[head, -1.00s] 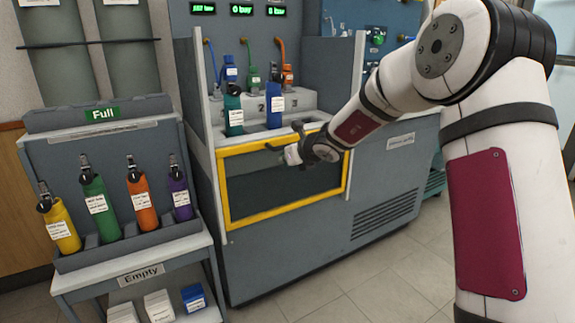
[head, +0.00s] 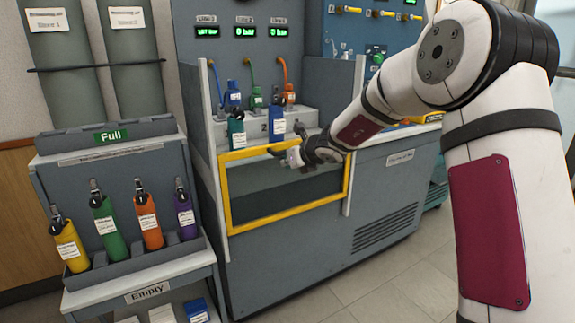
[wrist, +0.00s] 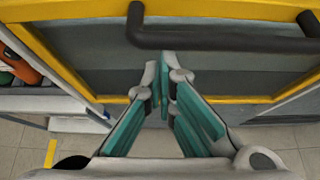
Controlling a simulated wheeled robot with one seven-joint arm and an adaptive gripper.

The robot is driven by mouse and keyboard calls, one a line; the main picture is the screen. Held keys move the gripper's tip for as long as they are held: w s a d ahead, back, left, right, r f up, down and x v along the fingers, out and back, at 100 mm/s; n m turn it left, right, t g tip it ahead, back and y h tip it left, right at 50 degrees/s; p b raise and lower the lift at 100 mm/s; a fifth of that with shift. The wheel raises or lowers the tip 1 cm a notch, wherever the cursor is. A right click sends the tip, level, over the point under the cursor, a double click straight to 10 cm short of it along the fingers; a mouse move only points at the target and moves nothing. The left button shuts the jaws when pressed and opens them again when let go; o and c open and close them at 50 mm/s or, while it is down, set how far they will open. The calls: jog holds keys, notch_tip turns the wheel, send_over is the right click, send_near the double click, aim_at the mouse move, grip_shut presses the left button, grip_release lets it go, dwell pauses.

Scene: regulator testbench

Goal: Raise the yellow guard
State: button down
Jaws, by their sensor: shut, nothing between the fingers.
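The yellow guard (head: 290,212) is a yellow-edged panel with a see-through pane on the front of the grey test bench. It stands a little raised, its top bar just below the regulators behind it. Its dark bar handle (head: 283,147) runs along the top edge. It crosses the top of the wrist view (wrist: 220,40). My gripper (head: 292,157) is at the handle, just below it in the head view. Its teal-padded fingers (wrist: 163,75) are shut and empty, with the tips near the bar. I cannot tell whether they touch it.
Behind the guard stand a teal regulator (head: 236,130) and a blue one (head: 276,125). At left, a grey rack (head: 120,162) marked "Full" holds several coloured regulators. Displays (head: 245,31) top the bench. Tiled floor (head: 350,290) is clear in front.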

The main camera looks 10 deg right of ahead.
notch_tip(320, 180, up, 24)
jog(key=p, duration=2.8)
jog(key=shift+r, duration=0.25)
